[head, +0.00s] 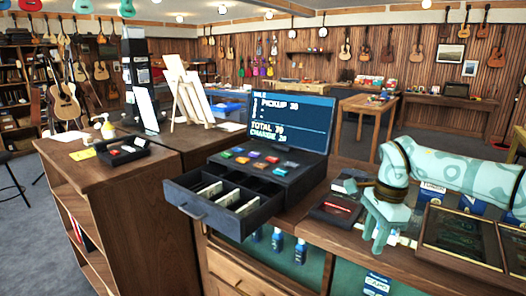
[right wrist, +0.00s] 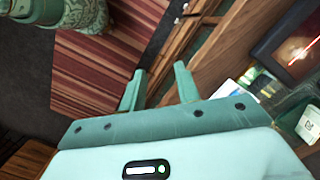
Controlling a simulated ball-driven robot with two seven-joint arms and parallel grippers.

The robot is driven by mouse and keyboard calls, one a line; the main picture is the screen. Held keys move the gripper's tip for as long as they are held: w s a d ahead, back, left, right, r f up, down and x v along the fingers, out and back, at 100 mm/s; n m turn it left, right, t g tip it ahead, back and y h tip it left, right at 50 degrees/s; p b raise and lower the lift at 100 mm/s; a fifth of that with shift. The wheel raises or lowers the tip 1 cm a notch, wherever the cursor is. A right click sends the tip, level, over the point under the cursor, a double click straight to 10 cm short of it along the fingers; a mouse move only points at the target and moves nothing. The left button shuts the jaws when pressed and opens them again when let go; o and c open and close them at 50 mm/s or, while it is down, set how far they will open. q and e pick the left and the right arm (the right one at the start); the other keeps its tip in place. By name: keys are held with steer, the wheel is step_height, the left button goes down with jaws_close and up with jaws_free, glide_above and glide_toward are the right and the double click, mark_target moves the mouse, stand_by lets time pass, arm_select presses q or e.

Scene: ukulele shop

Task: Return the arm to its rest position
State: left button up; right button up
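My right arm (head: 455,175) comes in from the right over the counter, pale teal with dark bands near the wrist. Its gripper (head: 379,245) points down above the counter, right of the cash register. In the right wrist view the two fingers of the right gripper (right wrist: 160,82) stand apart with nothing between them. Below them that view shows a striped rug (right wrist: 105,75) and a wooden counter edge (right wrist: 205,45). My left arm and gripper are not in view.
The register drawer (head: 196,209) is open with notes inside, below a screen (head: 290,122) with sale figures. A dark tray (head: 335,209) lies left of my right gripper. A glass-topped display case (head: 461,237) is close on its right. A wooden shelf unit (head: 125,190) stands left.

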steer(key=s+a+f+m+y, duration=0.1)
steer(key=a+f+m+y, duration=0.35)
steer(key=a+f, duration=0.35)
steer(key=s+a+f+m+y, duration=0.1)
steer(key=a+f+m+y, duration=0.3)
steer(key=a, duration=0.6)
step_height(320, 180, down, 16)
steer(key=s+f+m+t+y, duration=0.1)
steer(key=s+m+t+y, duration=0.15)
steer(key=m+t, duration=0.95)
steer(key=s+d+f+m+g+h, duration=0.2)
steer(key=s+d+f+m+h, duration=0.3)
steer(key=s+f+m, duration=0.5)
steer(key=s+d+f+m+g+h, duration=0.2)
steer(key=s+d+f+m+h, duration=0.3)
steer(key=s+f+m, duration=0.55)
steer(key=s+d+f+m+g, duration=0.2)
steer(key=s+f+m, duration=0.1)
steer(key=s, duration=0.8)
steer(key=s+d+f+m+g+h, duration=0.1)
steer(key=s+d+f+m+g, duration=0.2)
steer(key=s, duration=0.8)
steer(key=s+d+f+m+g+h, duration=0.1)
steer(key=s+d+f+m+g, duration=0.1)
steer(key=s, duration=1)
step_height(320, 180, down, 2)
steer(key=d+m, duration=0.1)
steer(key=m, duration=0.1)
steer(key=shift+f+m, duration=0.2)
steer(key=shift+m, duration=0.1)
